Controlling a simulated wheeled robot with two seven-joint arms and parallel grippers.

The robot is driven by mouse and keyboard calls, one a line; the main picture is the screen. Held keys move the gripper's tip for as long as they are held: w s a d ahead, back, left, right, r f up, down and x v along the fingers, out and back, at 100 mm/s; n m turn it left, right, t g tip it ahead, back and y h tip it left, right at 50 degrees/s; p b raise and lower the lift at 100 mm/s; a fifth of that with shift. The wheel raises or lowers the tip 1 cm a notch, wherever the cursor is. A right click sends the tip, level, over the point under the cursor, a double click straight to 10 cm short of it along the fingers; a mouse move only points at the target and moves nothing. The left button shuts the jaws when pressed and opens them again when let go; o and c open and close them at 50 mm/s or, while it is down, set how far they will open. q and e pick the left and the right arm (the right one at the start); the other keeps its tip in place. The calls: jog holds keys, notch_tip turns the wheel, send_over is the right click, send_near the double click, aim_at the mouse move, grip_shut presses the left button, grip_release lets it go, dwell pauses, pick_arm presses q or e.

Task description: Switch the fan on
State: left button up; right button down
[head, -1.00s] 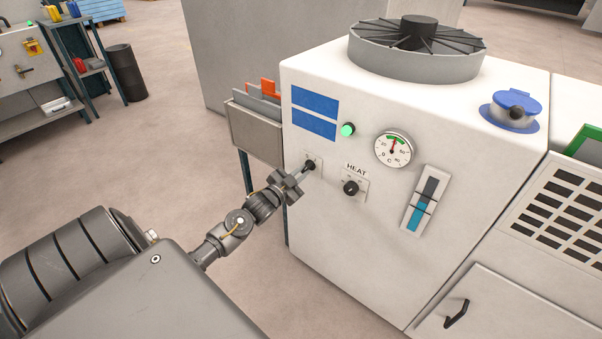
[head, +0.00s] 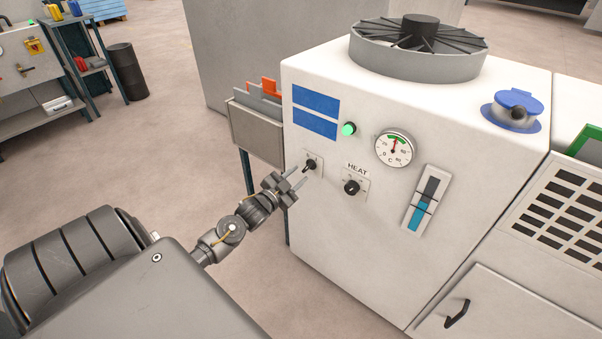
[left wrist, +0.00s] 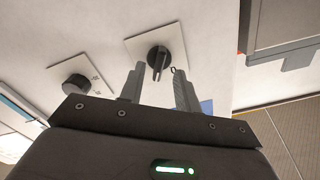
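The white cabinet (head: 360,250) carries a round fan (head: 418,50) on its top. A black rotary switch (head: 310,165) sits on a small square plate on the cabinet front, left of the HEAT knob (head: 352,188). My left gripper (head: 301,175) is open and empty, just in front of the switch. In the left wrist view the switch (left wrist: 158,58) shows beyond and between the two spread fingertips, seemingly apart from them. Its pointer ridge points toward the gripper in that view. The switch plate's label is not readable. My right gripper is not in view.
A lit green lamp (head: 348,129), a round temperature gauge (head: 395,148) and a level gauge (head: 420,200) are on the cabinet front. A grey bin (head: 257,133) with folders stands close to the left of the switch.

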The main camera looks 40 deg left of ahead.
pick_arm(q)
jog(key=s, duration=0.8)
